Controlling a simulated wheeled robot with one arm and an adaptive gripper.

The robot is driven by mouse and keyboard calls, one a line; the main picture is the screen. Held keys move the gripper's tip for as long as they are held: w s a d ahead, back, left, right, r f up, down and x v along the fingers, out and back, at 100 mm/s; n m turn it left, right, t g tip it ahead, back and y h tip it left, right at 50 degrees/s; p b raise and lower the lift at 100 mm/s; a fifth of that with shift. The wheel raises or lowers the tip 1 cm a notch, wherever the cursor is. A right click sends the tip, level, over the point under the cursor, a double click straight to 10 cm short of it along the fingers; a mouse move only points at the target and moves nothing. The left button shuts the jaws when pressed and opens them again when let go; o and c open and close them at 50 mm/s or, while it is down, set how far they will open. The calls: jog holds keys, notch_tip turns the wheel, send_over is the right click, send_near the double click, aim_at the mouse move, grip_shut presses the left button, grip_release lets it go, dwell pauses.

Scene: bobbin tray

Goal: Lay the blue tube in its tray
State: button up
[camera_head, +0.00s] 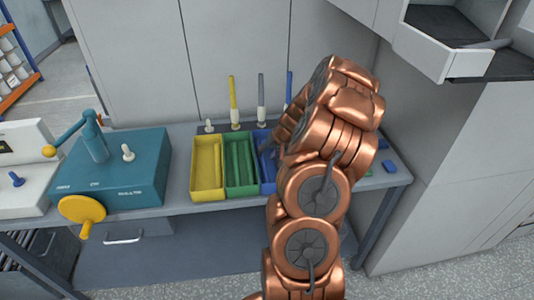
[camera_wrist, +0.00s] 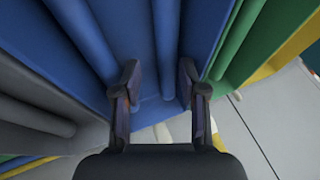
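The blue tray (camera_head: 268,178) stands on the bench right of the green tray, partly hidden by my arm. In the wrist view, the blue tray (camera_wrist: 205,25) fills the middle. A blue tube (camera_wrist: 167,45) lies in it, and another blue tube (camera_wrist: 82,35) lies further left. My gripper (camera_wrist: 159,75) is open, its fingers either side of the middle tube, with a gap to the left finger. Whether the right finger touches is unclear. Another blue tube (camera_head: 289,84) stands upright at the back of the bench.
The green tray (camera_head: 240,190) and yellow tray (camera_head: 206,195) hold tubes of their colours. A grey tray (camera_wrist: 60,82) shows beside the blue one. Yellow (camera_head: 233,94) and grey (camera_head: 261,90) tubes stand behind. A teal machine (camera_head: 118,175) stands left.

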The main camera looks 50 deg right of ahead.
jog(key=shift+o, duration=0.7)
jog(key=shift+r, duration=0.1)
jog(key=a+b+v, duration=0.1)
jog(key=v, duration=1.8)
jog(key=shift+s+d+r, duration=0.3)
jog(key=shift+d, duration=0.15)
dwell(0.7)
